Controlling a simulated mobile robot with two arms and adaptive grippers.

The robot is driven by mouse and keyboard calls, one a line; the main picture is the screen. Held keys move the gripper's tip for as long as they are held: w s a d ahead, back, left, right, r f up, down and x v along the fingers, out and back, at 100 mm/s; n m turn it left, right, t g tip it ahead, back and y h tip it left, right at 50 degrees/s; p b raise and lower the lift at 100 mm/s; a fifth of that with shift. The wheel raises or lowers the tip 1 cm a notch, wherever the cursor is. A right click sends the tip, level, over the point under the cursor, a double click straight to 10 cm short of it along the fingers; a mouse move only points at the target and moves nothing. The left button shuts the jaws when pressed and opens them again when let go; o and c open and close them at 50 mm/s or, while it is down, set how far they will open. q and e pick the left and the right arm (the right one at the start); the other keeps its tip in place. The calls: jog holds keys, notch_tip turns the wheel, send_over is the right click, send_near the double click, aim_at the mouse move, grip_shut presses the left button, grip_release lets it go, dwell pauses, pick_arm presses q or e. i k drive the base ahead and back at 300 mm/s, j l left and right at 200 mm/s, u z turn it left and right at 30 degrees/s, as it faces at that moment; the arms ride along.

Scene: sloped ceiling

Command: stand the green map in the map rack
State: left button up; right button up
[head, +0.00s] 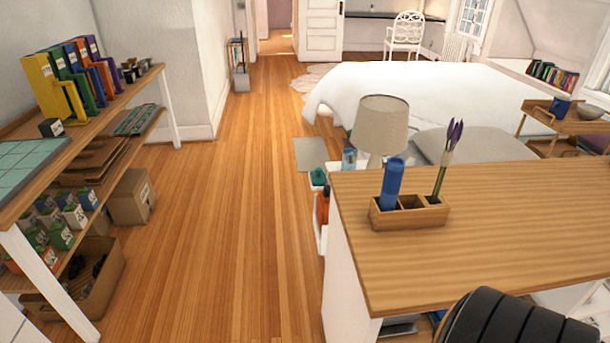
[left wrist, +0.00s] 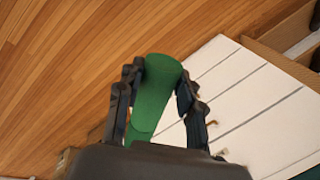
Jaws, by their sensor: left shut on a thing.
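The green map (left wrist: 152,103) is a rolled green cylinder, seen in the left wrist view. My left gripper (left wrist: 158,80) is shut on it, with a dark finger on each side of the roll. The map rack (head: 411,217) is a small wooden holder with compartments on the wooden desk top in the head view. A blue roll (head: 391,184) stands in its left compartment and a stem with purple tips (head: 447,160) leans in its right one. The middle compartment looks empty. My left gripper and the green map do not show in the head view. My right gripper is in neither view.
The desk top (head: 520,215) is bare to the right of the rack. A lamp (head: 381,125) stands behind the desk. A loaded shelf (head: 95,110) lines the left wall, with open wooden floor (head: 235,200) between. White slats (left wrist: 245,110) lie below the gripper in the left wrist view.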

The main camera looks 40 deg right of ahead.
aim_at(406, 219)
jog(key=i+j, duration=0.3)
jog(key=i, duration=0.15)
jog(key=i+j+z, duration=0.15)
jog(key=i+j, duration=0.15)
jog(key=i, duration=0.2)
jog(key=i+z, duration=0.25)
jog(key=z, duration=0.2)
jog(key=i+z, duration=0.4)
jog(key=i+j+z, duration=0.1)
jog(key=z, duration=0.35)
jog(key=i+j+z, duration=0.2)
jog(key=z, duration=0.2)
jog(key=i+j+z, duration=0.15)
jog(key=z, duration=0.25)
jog(key=i+j+z, duration=0.25)
jog(key=z, duration=0.15)
jog(key=i+j+z, duration=0.25)
jog(key=z, duration=0.15)
jog(key=i+j+z, duration=0.15)
jog(key=j+z, duration=0.25)
jog(key=i+j+z, duration=0.1)
jog(key=j+z, duration=0.3)
jog(key=i+j+z, duration=0.1)
jog(key=j+z, duration=0.2)
jog(key=j, duration=0.15)
